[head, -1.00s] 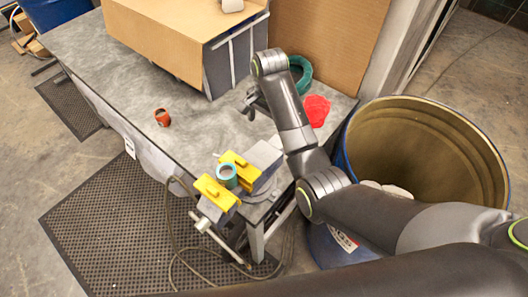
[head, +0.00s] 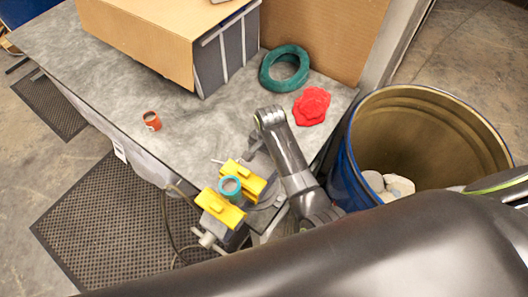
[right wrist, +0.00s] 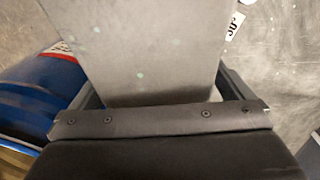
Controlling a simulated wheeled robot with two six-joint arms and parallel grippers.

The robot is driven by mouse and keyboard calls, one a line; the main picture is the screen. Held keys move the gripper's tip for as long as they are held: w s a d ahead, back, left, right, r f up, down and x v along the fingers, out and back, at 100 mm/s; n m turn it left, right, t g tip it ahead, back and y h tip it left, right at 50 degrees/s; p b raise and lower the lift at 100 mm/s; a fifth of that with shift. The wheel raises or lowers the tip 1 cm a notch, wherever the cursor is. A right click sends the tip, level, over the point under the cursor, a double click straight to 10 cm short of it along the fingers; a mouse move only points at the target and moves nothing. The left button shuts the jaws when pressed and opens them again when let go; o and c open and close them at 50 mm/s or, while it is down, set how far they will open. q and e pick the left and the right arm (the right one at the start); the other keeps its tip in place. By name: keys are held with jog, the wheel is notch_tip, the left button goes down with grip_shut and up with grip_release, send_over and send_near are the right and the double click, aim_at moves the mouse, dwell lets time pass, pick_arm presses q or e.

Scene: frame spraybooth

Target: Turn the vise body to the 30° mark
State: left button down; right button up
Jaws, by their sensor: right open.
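The vise (head: 222,234) stands at the table's near corner, with two yellow jaw covers (head: 220,207) and a teal ring (head: 230,187) between them. My right arm reaches down behind it and hides part of the grey vise body. In the right wrist view my right gripper (right wrist: 160,85) is open, with its fingers on either side of a broad grey block of the vise body (right wrist: 140,50); I cannot tell whether they touch it. A white label reading 30° (right wrist: 232,25) shows to the right of the block. My left gripper is not in view.
A blue drum (head: 348,165) with pale lumps inside stands right of the table. A green coil (head: 268,78), a red cloth-like piece (head: 311,106), a cardboard box (head: 140,40) and a small orange roll (head: 152,121) are on the table (head: 190,130). The table's middle is clear.

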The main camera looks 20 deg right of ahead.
jog(key=shift+s+d+f, duration=0.1)
jog(key=shift+s, duration=0.1)
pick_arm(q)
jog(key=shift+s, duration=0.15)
pick_arm(e)
jog(key=shift+s, duration=0.1)
jog(key=shift+c, duration=0.4)
